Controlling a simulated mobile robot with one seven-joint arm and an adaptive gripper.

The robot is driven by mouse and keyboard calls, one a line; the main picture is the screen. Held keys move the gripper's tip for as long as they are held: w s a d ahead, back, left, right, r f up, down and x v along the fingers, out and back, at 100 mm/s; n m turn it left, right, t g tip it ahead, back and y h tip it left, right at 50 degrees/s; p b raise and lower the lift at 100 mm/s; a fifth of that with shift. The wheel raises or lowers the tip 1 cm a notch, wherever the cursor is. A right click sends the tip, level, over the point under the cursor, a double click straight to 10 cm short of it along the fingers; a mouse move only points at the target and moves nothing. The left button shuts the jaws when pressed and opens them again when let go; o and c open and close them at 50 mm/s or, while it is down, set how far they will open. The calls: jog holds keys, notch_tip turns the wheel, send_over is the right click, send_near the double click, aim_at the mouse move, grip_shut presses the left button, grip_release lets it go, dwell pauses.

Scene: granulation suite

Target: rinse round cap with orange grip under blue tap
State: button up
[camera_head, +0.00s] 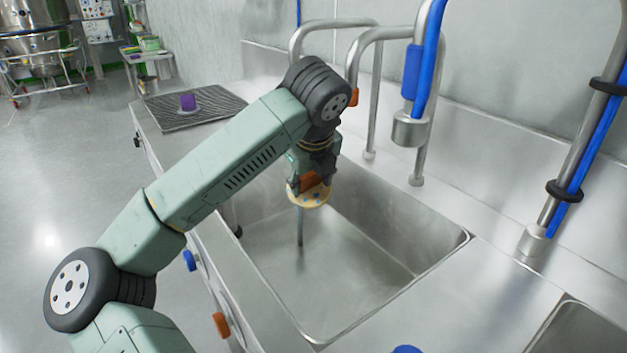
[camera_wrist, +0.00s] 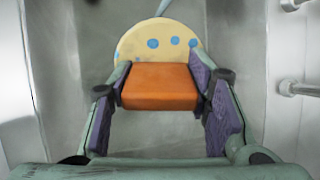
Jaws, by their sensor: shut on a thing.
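My gripper (camera_head: 310,178) is shut on the orange grip (camera_wrist: 160,87) of the round cap, seen between purple finger pads in the wrist view (camera_wrist: 160,90). The cap (camera_head: 312,197) is cream with blue spots (camera_wrist: 158,36). It hangs over the sink basin (camera_head: 350,295), well above its floor. The tap with a blue sleeve (camera_head: 411,72) has its metal outlet (camera_head: 410,131) to the right of the cap, apart from it. A thin grey vertical streak (camera_head: 299,228) shows below the cap; I cannot tell whether it is water or a rod.
Another tap with an orange end (camera_head: 353,97) is partly hidden behind my arm. A blue knob (camera_head: 189,261) and an orange knob (camera_head: 220,325) are on the counter's front. A purple-topped item (camera_head: 187,102) stands on the ribbed mat (camera_head: 205,117). A blue hose (camera_head: 590,140) rises at right.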

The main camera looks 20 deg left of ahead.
jog(key=w+a+f+p, duration=0.1)
jog(key=w+a, duration=0.3)
jog(key=w, duration=0.5)
jog(key=shift+f+p, duration=0.3)
jog(key=shift+f, duration=0.15)
jog(key=shift+d, duration=0.2)
jog(key=shift+w+d+b, duration=0.25)
jog(key=shift+d+b, duration=0.1)
jog(key=shift+d, duration=0.1)
jog(key=shift+a, duration=0.1)
dwell(0.3)
jog(key=shift+s+a+b, duration=0.25)
jog(key=shift+a+b, duration=0.15)
jog(key=shift+a, duration=0.1)
jog(key=shift+d, duration=0.15)
